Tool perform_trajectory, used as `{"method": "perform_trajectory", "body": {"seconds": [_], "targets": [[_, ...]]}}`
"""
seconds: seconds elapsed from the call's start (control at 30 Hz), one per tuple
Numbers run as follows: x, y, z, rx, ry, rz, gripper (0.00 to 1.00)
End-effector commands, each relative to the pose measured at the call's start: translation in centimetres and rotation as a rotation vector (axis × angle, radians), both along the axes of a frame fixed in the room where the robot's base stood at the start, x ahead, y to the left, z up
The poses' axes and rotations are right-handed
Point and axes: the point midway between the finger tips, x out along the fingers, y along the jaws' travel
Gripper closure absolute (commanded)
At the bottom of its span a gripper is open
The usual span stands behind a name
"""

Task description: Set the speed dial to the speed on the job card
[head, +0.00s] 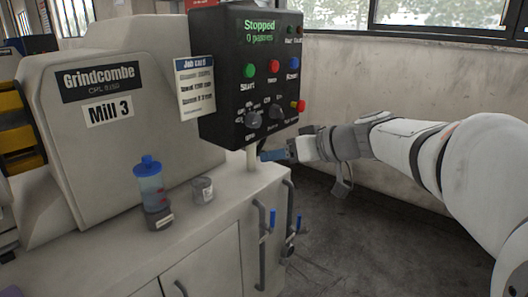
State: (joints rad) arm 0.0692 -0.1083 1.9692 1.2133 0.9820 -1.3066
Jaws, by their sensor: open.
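The dark control box (250,70) has a green display reading "Stopped" with a second line starting with 0. Low on its face are two grey knobs. The larger left knob (253,120) has small markings around it and looks like the speed dial; its setting is too small to read. The smaller knob (276,111) is to its right. The job card (195,88) hangs left of the box; its heading shows, but its lines are too blurred to read surely.
Green, red and blue buttons (273,66) sit above the knobs, and a red mushroom button (298,105) on the right edge. A blue-lidded bottle (149,180) and a grey tin (203,190) stand on the cabinet top. Blue-handled pipework (272,220) is below my gripper.

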Motion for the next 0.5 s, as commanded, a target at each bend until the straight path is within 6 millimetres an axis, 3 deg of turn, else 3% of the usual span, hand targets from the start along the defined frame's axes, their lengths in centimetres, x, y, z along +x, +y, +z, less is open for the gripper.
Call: {"method": "perform_trajectory", "body": {"seconds": [0.03, 0.2, 0.5], "targets": [[1.9, 0.2, -1.5, 0.037, -0.079, 0.012, 0.41], [6.4, 0.2, 0.3, 0.13, -0.341, 0.022, 0.41], [9.3, 0.1, 2.3, 0.178, -0.52, 0.003, 0.41]]}}
